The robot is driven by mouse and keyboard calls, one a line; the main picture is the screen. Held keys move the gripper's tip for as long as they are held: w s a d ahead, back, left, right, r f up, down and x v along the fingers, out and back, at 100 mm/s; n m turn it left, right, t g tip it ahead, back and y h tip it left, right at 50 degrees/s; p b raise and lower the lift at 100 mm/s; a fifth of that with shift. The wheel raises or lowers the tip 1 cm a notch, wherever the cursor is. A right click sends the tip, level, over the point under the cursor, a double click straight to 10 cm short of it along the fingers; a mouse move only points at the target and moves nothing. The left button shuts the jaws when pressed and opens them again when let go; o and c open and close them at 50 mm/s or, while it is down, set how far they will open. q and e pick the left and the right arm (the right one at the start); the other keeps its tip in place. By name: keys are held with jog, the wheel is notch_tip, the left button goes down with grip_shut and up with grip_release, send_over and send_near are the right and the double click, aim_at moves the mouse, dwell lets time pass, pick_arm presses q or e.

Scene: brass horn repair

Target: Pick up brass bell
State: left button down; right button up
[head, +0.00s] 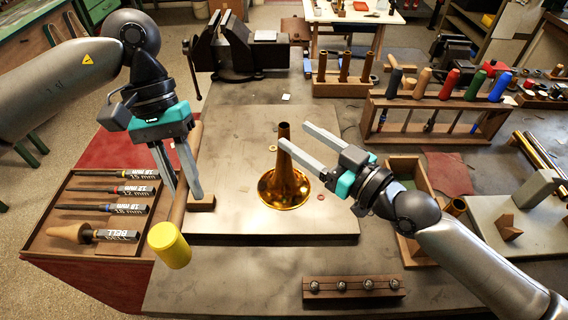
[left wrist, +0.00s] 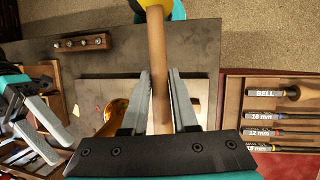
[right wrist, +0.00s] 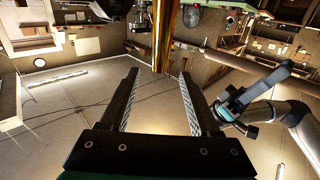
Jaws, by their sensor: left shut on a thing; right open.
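The brass bell (head: 285,188) stands upright on the grey work board, wide flare down and narrow stem up. Its flare shows partly in the left wrist view (left wrist: 112,116), and a brass stem (right wrist: 163,35) shows just ahead of the fingertips in the right wrist view. My right gripper (head: 297,137) is open, its fingertips close beside the stem's upper part; I cannot tell whether they touch it. My left gripper (head: 184,194) is shut on the wooden handle of a mallet (left wrist: 157,80) with a yellow head (head: 169,246), to the left of the bell.
A tool tray (head: 45,244) with labelled mandrels lies at left. A wooden block with steel balls (head: 353,288) is in front. A rack of coloured handles (head: 436,101) and a vise (head: 236,50) stand behind. An open wooden box (head: 408,168) sits near my right forearm.

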aim_at(281, 126)
jog(key=shift+x, duration=4.05)
jog(key=shift+f, duration=0.2)
grip_shut()
